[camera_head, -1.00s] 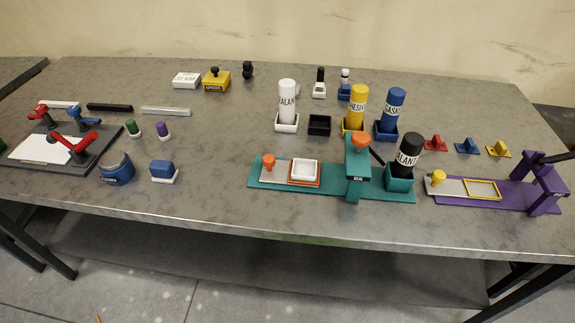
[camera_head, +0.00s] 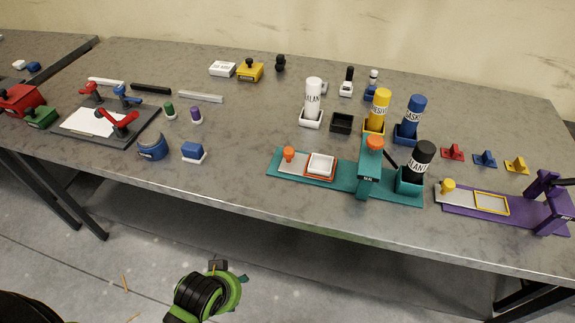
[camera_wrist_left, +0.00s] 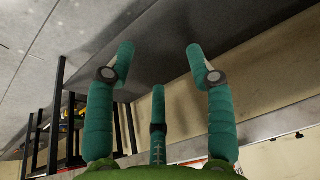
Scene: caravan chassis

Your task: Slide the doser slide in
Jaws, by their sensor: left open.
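A teal dosing station (camera_head: 342,184) lies near the table's front edge. Its grey slide (camera_head: 293,167) has an orange knob (camera_head: 289,153) and an orange frame around a white tray (camera_head: 320,164). The slide reaches out to the left of the station's upright head (camera_head: 369,172). To its right, a purple station (camera_head: 470,211) carries another grey slide (camera_head: 460,199) with a yellow knob (camera_head: 447,186) and yellow frame. My left gripper is in front of and below the table edge, well apart from both stations. Its teal fingers (camera_wrist_left: 160,58) are spread and empty in the left wrist view.
A black sealant bottle (camera_head: 419,162) stands in the teal station's holder. White, yellow and blue bottles stand behind. A clipboard with red and blue clamps (camera_head: 95,122) and a blue block (camera_head: 193,152) lie left. The table's front edge (camera_head: 230,208) lies between my left arm and the stations.

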